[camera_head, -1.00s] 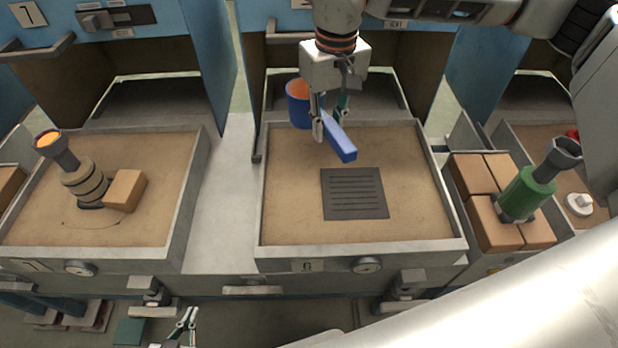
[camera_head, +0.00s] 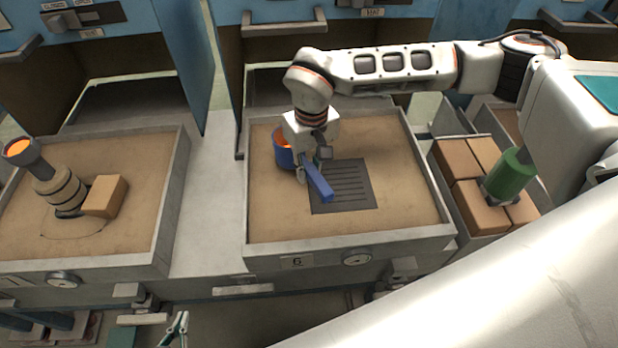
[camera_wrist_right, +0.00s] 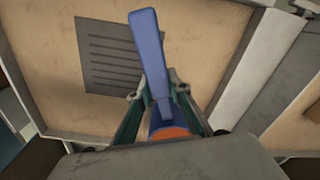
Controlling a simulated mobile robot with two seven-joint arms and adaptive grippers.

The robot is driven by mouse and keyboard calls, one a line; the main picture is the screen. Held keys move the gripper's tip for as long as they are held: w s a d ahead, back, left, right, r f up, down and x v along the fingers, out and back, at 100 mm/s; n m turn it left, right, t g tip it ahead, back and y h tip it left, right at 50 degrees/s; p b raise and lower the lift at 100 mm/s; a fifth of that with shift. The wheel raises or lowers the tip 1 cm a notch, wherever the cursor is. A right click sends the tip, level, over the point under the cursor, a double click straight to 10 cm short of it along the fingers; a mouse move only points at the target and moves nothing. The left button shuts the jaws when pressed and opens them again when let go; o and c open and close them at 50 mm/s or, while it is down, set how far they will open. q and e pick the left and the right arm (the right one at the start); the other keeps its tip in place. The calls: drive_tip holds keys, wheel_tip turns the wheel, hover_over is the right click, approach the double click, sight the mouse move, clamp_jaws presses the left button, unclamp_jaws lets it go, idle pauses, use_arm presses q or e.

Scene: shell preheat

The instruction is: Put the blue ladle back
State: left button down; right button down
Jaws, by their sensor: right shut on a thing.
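The blue ladle has a cup (camera_head: 282,153) with an orange inside and a flat bar handle (camera_head: 318,186). My right gripper (camera_head: 311,172) is shut on the ladle at the cup end of the handle, over the middle sand tray (camera_head: 256,208). The handle reaches over the dark slotted plate (camera_head: 352,190) in that tray. In the right wrist view the handle (camera_wrist_right: 148,50) points away between the fingers, and the orange-rimmed cup (camera_wrist_right: 168,132) is partly hidden by the gripper body. Whether the ladle touches the sand is unclear. My left gripper (camera_head: 178,329) is low at the bottom edge, open and empty.
A left sand tray (camera_head: 170,190) holds a ringed stand with a glowing orange cup (camera_head: 20,150) and a tan block (camera_head: 105,196). Blue-framed ovens stand behind.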

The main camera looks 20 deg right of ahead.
drive_tip(key=shift+f, duration=1.7)
drive_tip(key=shift+f, duration=0.15)
drive_tip(key=c, duration=1.9)
unclamp_jaws()
drive_tip(key=r, duration=1.1)
drive_tip(key=shift+s+d+r+p, duration=0.1)
drive_tip(key=shift+s+r+p, duration=0.15)
drive_tip(key=shift+p, duration=0.1)
drive_tip(key=shift+r, duration=0.35)
